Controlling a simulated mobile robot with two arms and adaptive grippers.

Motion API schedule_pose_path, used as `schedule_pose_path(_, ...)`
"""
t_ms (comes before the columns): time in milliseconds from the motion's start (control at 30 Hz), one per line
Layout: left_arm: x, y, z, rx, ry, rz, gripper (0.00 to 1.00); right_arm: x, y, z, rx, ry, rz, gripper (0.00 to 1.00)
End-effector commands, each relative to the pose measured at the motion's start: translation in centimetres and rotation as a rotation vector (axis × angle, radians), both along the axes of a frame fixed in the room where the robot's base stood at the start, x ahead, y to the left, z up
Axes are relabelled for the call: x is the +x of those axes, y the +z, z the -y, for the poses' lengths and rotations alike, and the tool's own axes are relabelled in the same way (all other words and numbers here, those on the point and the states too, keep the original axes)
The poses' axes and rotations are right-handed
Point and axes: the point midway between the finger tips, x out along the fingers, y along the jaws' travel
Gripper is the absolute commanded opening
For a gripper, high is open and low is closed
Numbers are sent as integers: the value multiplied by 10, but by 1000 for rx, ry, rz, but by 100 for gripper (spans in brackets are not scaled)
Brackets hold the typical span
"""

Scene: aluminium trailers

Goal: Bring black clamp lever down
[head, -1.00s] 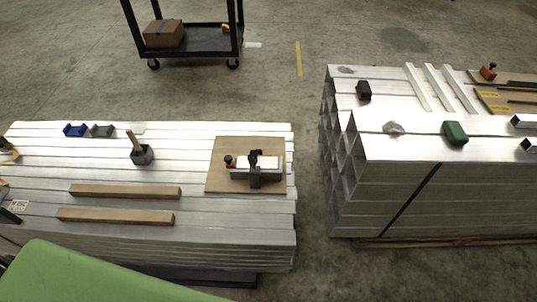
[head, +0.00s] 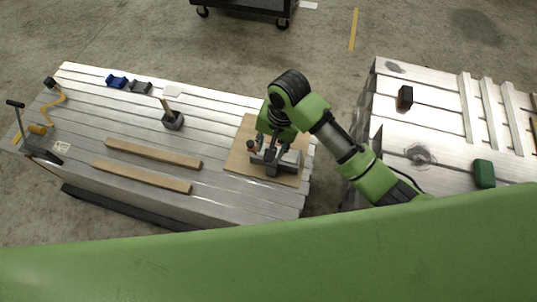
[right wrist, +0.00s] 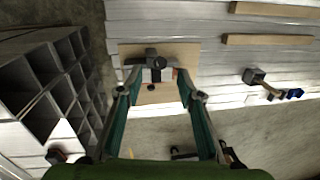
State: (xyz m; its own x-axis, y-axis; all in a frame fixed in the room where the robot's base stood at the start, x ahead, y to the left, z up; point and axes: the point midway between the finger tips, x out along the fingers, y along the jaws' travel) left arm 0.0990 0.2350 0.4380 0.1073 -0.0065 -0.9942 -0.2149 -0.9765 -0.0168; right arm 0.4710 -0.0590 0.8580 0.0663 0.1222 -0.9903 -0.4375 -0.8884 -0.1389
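A clamp fixture (head: 271,168) with dark metal parts sits on a plywood board (head: 239,160) at the right end of the left aluminium stack. In the right wrist view the black clamp lever (right wrist: 152,57) stands out dark near the far edge of the board. My right gripper (head: 268,148) is over the fixture and partly hides it in the head view. In the right wrist view its two fingers (right wrist: 159,76) are spread apart, with the fixture showing between and beyond them. I cannot tell whether a finger touches the lever. My left gripper is not in view.
Two wooden bars (head: 152,153) and a mallet (head: 172,119) lie left of the board. Blue and grey blocks (head: 117,81) sit at the back. A second aluminium stack (head: 440,100) stands to the right, across a floor gap, with a green block (head: 484,174) on it.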

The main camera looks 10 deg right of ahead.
Motion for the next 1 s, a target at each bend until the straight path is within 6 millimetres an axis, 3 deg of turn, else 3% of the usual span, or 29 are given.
schedule_pose_path(167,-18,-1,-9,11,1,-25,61,19,12,6,-44,-93,-27,34)
schedule_pose_path(333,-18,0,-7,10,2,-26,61,22,3,6,-52,-115,-36,34)
schedule_pose_path(800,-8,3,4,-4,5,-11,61,26,-90,0,-52,-113,-34,34)
schedule_pose_path(1000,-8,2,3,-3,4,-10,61,27,-116,-2,-50,-112,-32,34)
